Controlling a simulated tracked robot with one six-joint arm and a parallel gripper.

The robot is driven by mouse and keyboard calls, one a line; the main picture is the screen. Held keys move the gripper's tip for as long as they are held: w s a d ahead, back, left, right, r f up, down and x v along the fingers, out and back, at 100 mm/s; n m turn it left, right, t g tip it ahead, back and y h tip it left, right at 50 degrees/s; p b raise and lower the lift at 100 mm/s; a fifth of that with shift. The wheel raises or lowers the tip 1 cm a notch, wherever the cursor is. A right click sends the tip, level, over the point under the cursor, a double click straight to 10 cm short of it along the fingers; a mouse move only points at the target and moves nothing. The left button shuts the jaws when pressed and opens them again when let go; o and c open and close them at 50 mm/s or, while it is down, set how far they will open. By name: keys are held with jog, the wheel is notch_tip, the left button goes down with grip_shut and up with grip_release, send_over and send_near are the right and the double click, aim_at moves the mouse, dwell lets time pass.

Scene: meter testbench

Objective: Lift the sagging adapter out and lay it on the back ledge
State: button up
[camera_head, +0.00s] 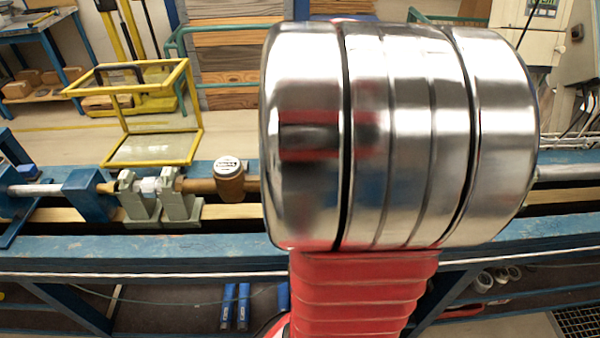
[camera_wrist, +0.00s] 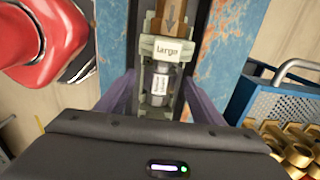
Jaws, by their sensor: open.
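The adapter looks like a short grey cylinder with a white label (camera_wrist: 160,85) in the wrist view, lying in the bench channel beside a pale green holder marked "Large" (camera_wrist: 172,48). In the head view a small whitish piece (camera_head: 149,187), probably the same adapter, sits between grey-green supports (camera_head: 176,206). Its tilt is too small to judge. My gripper (camera_wrist: 160,84) is open, with one dark purple finger on each side of the adapter. I cannot tell whether the fingers touch it. A blue ledge (camera_head: 222,167) runs along the back of the bench.
A brown meter with a white dial (camera_head: 229,180) stands right of the supports. A yellow frame with a clear panel (camera_head: 150,148) rises behind them. A blue basket (camera_wrist: 275,100) with brass fittings (camera_wrist: 297,152) is at right in the wrist view. My shiny arm hides the bench's right part.

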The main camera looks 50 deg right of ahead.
dwell(0.5)
jog(key=c, duration=1.4)
